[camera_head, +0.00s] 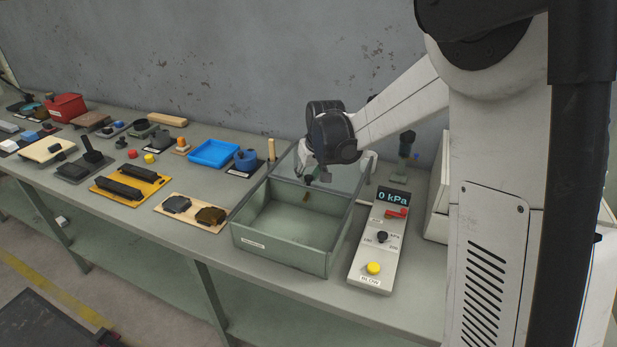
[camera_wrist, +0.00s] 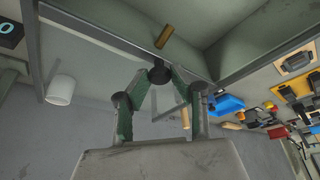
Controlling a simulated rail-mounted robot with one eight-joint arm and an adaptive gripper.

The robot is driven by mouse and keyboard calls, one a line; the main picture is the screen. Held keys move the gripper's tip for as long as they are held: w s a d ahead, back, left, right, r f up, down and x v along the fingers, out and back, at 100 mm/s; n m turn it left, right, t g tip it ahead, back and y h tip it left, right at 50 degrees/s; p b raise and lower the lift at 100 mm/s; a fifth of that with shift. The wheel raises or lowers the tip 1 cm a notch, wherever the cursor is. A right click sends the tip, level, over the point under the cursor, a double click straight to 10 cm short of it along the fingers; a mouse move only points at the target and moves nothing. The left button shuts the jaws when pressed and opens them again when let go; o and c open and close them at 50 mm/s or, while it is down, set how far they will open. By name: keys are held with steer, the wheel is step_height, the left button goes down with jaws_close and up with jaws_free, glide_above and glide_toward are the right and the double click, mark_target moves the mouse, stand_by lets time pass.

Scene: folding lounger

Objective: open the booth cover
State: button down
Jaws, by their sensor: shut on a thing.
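The booth (camera_head: 285,255) is a grey-green box on the bench, with its inside showing from above. Its clear framed cover (camera_head: 342,178) stands raised at the back of the box. My gripper (camera_head: 316,176) is at the cover, with the arm reaching in from the right. The fingers' contact is partly hidden in the head view. A small brown piece (camera_wrist: 165,37) shows inside the booth.
Right of the booth stands a control panel (camera_head: 371,255) reading 0 kPa, with a red lever and yellow button. The wall is close behind.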

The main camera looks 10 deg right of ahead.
steer(key=c, duration=1.5)
jaws_free()
steer(key=shift+r, duration=0.1)
steer(key=v, duration=1.1)
steer(key=shift+s+r, duration=0.2)
steer(key=shift+r, duration=0.15)
steer(key=shift+s, duration=0.15)
steer(key=s+r+t, duration=0.1)
steer(key=s+r, duration=0.3)
steer(key=s, duration=1.2)
steer(key=shift+m+t+h, duration=0.3)
steer(key=shift+m+t, duration=0.5)
steer(key=shift+t, duration=0.1)
steer(key=s+f, duration=0.1)
steer(key=s, duration=0.3)
steer(key=s+f, duration=0.1)
steer(key=s, duration=0.4)
steer(key=s+f, duration=0.2)
steer(key=s, duration=0.3)
steer(key=shift+d+f, duration=0.1)
steer(key=shift+d, duration=0.15)
